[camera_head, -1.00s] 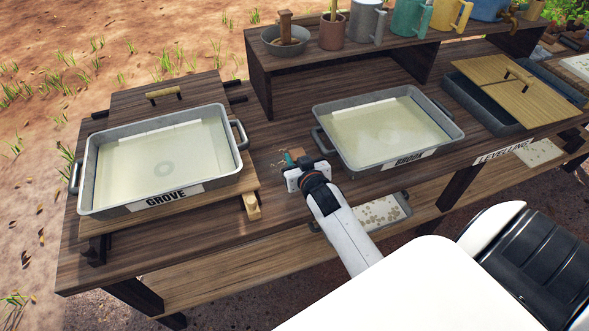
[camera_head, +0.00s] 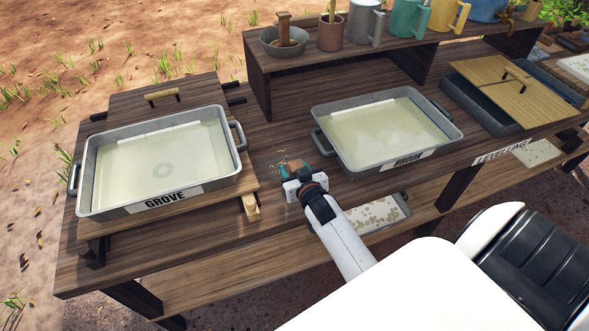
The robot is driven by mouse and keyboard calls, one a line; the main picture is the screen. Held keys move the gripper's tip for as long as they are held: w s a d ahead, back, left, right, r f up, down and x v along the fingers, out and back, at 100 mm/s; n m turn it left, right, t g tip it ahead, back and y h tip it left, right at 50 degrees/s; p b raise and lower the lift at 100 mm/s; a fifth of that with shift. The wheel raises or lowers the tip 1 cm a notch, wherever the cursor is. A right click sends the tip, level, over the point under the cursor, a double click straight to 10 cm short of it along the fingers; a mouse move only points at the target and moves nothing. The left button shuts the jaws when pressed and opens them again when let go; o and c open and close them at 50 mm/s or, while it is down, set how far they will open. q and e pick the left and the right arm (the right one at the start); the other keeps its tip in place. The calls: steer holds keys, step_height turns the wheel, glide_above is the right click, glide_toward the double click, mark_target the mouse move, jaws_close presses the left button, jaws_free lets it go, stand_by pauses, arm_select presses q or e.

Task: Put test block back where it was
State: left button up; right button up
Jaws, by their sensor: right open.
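My right gripper (camera_head: 291,170) is open over the dark table between the two liquid-filled trays. A small reddish-brown piece and a teal part show at its fingertips. They are too small to tell whether either is the test block or whether the fingers touch it. A pale wooden block (camera_head: 251,205) sits at the front right corner of the board under the GROVE tray (camera_head: 240,165), left of my gripper. The BROOK tray (camera_head: 345,155) is to the right of my gripper. My left gripper is not in view.
A raised shelf (camera_head: 345,62) at the back carries a bowl, mugs and pots. A lidded container (camera_head: 515,85) stands at the right behind the LEVELLING label (camera_head: 502,152). A speckled tray (camera_head: 375,215) is on the lower shelf.

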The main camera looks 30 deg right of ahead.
steer(key=shift+r, duration=0.1)
steer(key=shift+s+r, duration=0.1)
steer(key=shift+r, duration=0.05)
steer(key=v, duration=1.1)
steer(key=shift+s+b, duration=0.35)
steer(key=shift+b, duration=0.1)
steer(key=shift+a, duration=0.2)
